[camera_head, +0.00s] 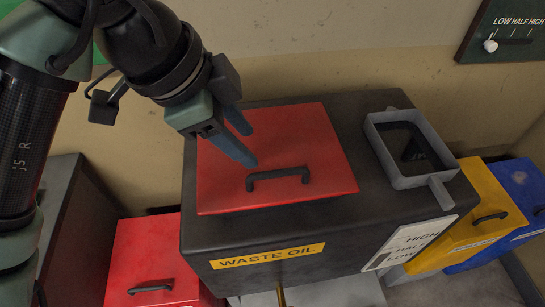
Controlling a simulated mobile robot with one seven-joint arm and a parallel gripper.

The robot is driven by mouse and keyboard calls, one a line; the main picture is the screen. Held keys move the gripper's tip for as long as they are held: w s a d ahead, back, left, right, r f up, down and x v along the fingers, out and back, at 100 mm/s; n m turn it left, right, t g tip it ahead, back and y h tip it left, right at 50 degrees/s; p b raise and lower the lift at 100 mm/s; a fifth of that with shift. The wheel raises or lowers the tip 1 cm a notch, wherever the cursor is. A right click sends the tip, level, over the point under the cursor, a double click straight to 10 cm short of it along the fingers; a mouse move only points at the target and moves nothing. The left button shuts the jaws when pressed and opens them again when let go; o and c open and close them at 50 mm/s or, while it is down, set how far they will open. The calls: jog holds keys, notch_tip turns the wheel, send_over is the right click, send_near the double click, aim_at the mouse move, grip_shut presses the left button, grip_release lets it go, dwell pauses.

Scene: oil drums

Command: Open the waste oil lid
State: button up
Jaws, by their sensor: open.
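The waste oil lid (315,140) is a flat red panel with a black bar handle (278,177) near its front edge. It lies closed on top of the dark box (210,240), which carries a yellow "WASTE OIL" label (268,256) on its front. My gripper (247,146) is open, with its two fingers pointing down to the right over the lid. The lower fingertip appears just behind and left of the handle; I cannot tell if it touches the lid. No object is between the fingers.
A grey-framed square filter tray (445,180) sits on the box's right side. Red (135,255), yellow (485,205) and blue (520,185) containers stand beside the box. A wall panel with a slider (500,32) is at upper right. The wall is close behind the box.

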aim_at(277, 172)
jog(key=p+x, duration=0.1)
jog(key=x, duration=1)
jog(key=shift+w+p, duration=0.1)
jog(key=shift+p, duration=0.2)
grip_shut()
jog(key=shift+r, duration=0.1)
dwell(0.7)
